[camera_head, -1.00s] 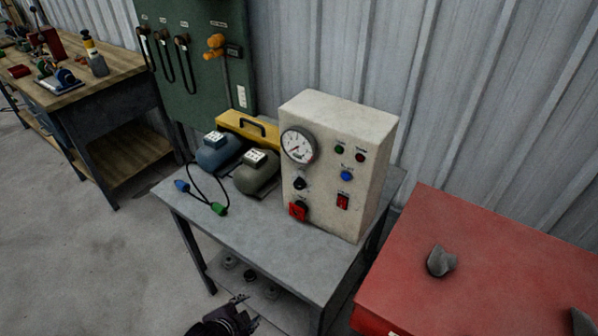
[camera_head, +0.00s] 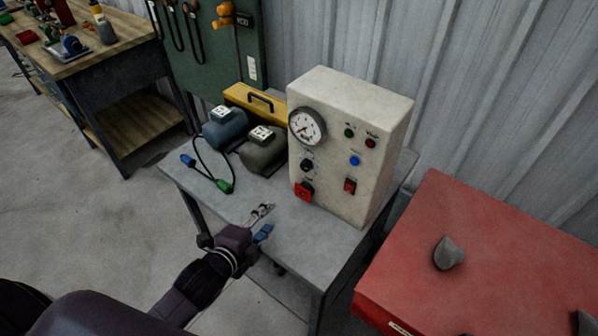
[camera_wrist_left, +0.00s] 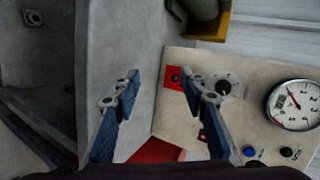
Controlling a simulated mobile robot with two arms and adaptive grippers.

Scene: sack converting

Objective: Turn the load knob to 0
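The beige control box (camera_head: 345,150) stands on the grey table. On its front a black knob (camera_head: 307,165) sits below the round gauge (camera_head: 307,126) and above a red square switch (camera_head: 304,191). The knob's label and setting are too small to read. In the left wrist view the knob (camera_wrist_left: 224,87) shows beside the right finger, with the gauge (camera_wrist_left: 293,104) to its right. My left gripper (camera_head: 262,224) is open and empty above the table's front part, in front of and left of the box, apart from the knob. My right gripper is not in view.
Blue and olive motors (camera_head: 224,128) and a yellow case (camera_head: 256,99) stand left of the box. A cable with blue and green plugs (camera_head: 225,187) lies on the table. A red cabinet (camera_head: 490,260) stands to the right. The table (camera_head: 320,245) is bare before the box.

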